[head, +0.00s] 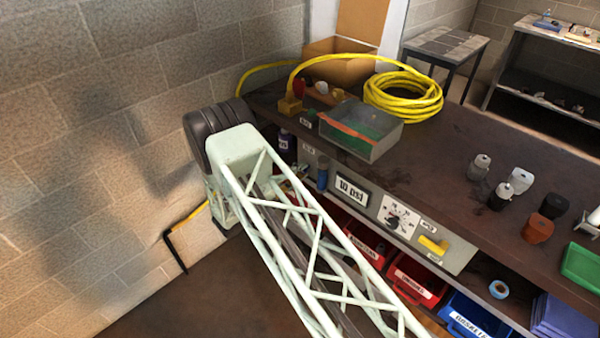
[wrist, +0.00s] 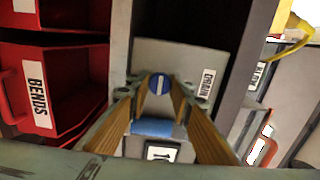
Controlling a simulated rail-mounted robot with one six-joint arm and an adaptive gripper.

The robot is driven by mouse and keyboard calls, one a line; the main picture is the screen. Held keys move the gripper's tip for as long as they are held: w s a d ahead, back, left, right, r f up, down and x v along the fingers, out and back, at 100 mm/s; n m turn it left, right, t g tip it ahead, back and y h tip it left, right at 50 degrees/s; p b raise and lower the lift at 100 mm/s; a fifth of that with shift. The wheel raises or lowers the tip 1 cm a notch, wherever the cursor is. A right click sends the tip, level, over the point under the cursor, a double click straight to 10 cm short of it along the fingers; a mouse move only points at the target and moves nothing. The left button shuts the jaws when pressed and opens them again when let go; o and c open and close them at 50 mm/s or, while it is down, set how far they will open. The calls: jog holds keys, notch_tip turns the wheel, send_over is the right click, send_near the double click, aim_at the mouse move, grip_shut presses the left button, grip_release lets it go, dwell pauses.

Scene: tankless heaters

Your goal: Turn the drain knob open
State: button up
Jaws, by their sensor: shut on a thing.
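The drain knob (wrist: 158,83) is a round blue disc with a pale bar across its face, set on a grey panel. A DRAIN label (wrist: 207,84) is on the panel to its right in the wrist view. My gripper (wrist: 159,91) has its two yellow-brown fingers on either side of the knob and is shut on it. The bar runs roughly along the fingers; how far the knob is turned is hard to tell. In the head view my pale lattice arm hides the knob and most of the gripper.
A blue cylinder (head: 322,175) stands out from the panel beside the 10 psi display (head: 350,191). A dial (head: 398,216) and a yellow handle (head: 433,245) are further right. Red bins (head: 416,279) sit below. A grey tray (head: 361,129) and yellow hose (head: 403,96) lie on the bench.

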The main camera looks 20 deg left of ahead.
jog(key=o, duration=0.8)
jog(key=shift+o, duration=0.2)
jog(key=shift+s, duration=0.1)
jog(key=v, duration=1.2)
jog(key=shift+r, duration=0.2)
